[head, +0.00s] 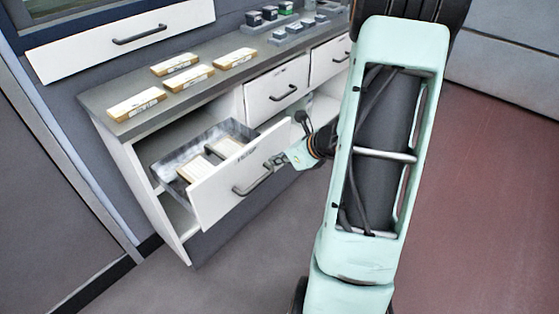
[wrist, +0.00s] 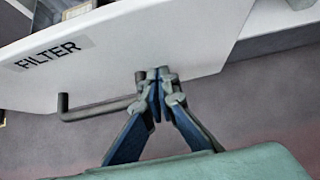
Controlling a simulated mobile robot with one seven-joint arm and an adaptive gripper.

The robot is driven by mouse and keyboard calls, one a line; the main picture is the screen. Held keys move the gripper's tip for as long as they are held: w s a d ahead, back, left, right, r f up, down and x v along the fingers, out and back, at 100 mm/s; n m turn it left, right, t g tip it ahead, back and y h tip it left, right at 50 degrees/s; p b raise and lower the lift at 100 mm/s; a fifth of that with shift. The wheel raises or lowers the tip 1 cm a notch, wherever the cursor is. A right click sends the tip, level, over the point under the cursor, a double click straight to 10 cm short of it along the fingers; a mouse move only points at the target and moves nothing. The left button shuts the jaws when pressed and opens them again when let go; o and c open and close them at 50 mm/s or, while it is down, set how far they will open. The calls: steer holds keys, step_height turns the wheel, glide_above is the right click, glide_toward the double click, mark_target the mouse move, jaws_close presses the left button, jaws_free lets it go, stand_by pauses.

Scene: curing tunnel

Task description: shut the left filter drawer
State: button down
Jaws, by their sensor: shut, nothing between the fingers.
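The left filter drawer (head: 215,198) is pulled out of the cabinet in the head view, with two pale packs inside. Its white front (wrist: 200,35) fills the upper wrist view and bears a FILTER label (wrist: 52,54). A dark bar handle (head: 250,185) is on that front; it also shows in the wrist view (wrist: 95,113). My gripper (head: 276,161) is at the right end of the handle, in front of the drawer face. In the wrist view its fingertips (wrist: 157,75) are together and empty; whether they touch the face or handle is unclear.
The grey countertop (head: 215,87) holds several boxes (head: 175,64) and small dark items (head: 270,14). Other drawers (head: 276,90) to the right look shut. A white panel (head: 120,40) with a handle is above left. Floor (head: 265,255) in front is clear.

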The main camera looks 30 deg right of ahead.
steer(key=w+a+p, duration=0.1)
steer(key=w+a, duration=0.1)
steer(key=w, duration=0.5)
steer(key=w+a+p, duration=0.1)
steer(key=w+a, duration=0.2)
steer(key=w, duration=0.4)
steer(key=w+a+p, duration=0.1)
steer(key=w+a, duration=0.2)
steer(key=w, duration=0.4)
steer(key=shift+w, duration=0.35)
steer(key=shift+w+r, duration=0.15)
steer(key=shift+w, duration=0.05)
steer(key=shift+r, duration=0.1)
